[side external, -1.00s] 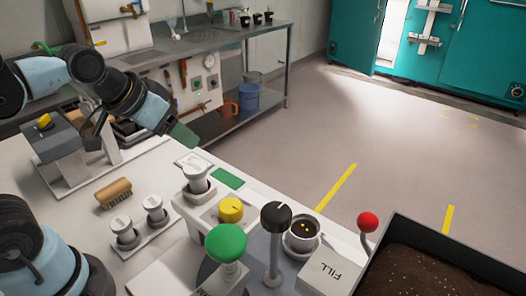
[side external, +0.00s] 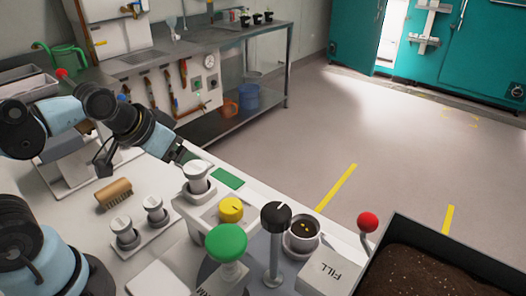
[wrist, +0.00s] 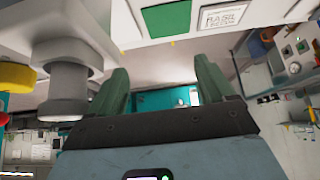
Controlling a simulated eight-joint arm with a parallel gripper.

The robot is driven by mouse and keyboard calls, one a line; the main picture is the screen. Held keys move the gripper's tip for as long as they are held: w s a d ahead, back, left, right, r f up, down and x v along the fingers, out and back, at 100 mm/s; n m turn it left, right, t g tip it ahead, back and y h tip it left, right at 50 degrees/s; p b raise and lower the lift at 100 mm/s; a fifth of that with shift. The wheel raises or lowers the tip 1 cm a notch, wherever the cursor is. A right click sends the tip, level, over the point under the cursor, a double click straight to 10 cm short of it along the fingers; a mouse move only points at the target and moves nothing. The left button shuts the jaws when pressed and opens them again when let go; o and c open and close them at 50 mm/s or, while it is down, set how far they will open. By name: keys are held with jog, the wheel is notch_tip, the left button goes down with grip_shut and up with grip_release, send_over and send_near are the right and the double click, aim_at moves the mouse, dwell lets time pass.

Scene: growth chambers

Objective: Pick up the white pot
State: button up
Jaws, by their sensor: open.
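A round pot (side external: 303,232) with a white rim, dark soil and small yellow specks sits in the side external view, right of the black-topped knob. I take it for the white pot. The pot is not identifiable in the wrist view.
Green (side external: 228,250), yellow (side external: 230,209) and black (side external: 276,215) knobs, a red-balled lever (side external: 368,222) and a FILL block (side external: 332,268) surround the pot. A soil bin (side external: 440,238) stands right. A brush (side external: 114,193) lies left. A BASIL label (wrist: 222,18) shows in the wrist view.

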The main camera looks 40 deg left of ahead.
notch_tip(320, 180, up, 9)
jog(key=m+g+h, duration=0.1)
jog(key=m+g, duration=0.6)
jog(key=m, duration=2.5)
send_over(302, 230)
jog(key=a, duration=0.1)
jog(key=f, duration=1.7)
jog(key=shift+d+f, duration=0.1)
jog(key=shift+d, duration=0.3)
